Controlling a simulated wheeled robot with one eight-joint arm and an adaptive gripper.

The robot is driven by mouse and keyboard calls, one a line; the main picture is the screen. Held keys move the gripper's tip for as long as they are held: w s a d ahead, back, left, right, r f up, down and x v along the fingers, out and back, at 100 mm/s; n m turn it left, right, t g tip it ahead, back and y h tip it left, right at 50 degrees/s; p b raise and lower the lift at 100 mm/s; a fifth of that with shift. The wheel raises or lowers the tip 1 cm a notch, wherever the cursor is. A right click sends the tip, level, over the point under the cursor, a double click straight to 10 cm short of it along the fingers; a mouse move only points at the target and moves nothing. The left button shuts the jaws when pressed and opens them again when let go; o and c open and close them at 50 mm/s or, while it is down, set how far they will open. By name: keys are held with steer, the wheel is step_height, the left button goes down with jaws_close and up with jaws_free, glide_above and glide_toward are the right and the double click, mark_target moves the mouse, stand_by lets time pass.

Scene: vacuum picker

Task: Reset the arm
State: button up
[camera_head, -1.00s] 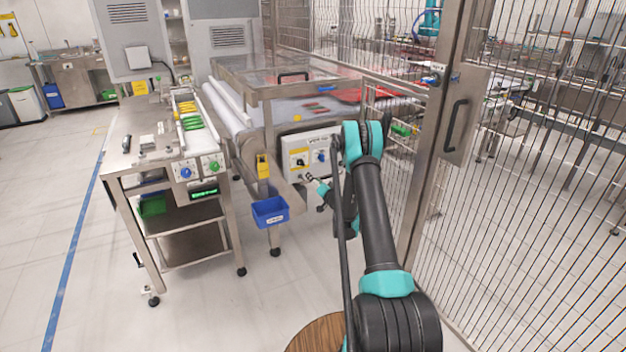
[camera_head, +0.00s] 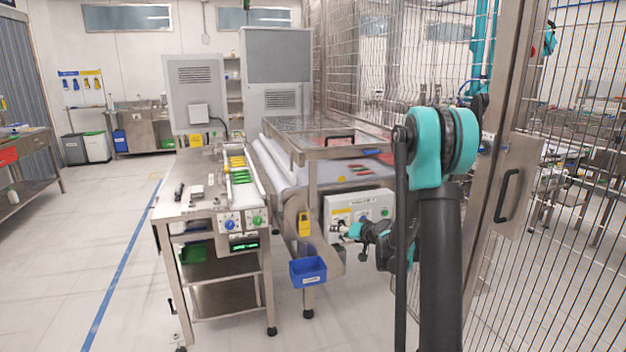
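My arm rises along the right half of the head view, with a teal and black elbow joint at the top. My gripper (camera_head: 352,231) shows small, left of the arm, in front of the grey control box (camera_head: 360,205) on the conveyor machine. Part of it is hidden behind the arm's links. Its fingers are too small to tell whether they are open or shut. I see nothing held in it.
A steel table (camera_head: 190,208) with green items in a rail stands left of the conveyor machine. A blue bin (camera_head: 308,270) hangs at the conveyor's front. A wire fence (camera_head: 560,200) with a steel door post is close on the right. The floor at left is clear.

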steer(key=s+d+f+g+h, duration=0.1)
steer(key=s+d+g+h, duration=0.1)
steer(key=s, duration=1.1)
steer(key=s+d+f+g+h, duration=0.2)
steer(key=s+d, duration=0.1)
steer(key=s, duration=1.1)
steer(key=s+d+f+g+h, duration=0.1)
steer(key=s+d+g+h, duration=0.1)
steer(key=s, duration=1.1)
steer(key=shift+s+d+f+g+h, duration=0.15)
steer(key=shift+s+d+g+h, duration=0.3)
steer(key=shift+d, duration=0.3)
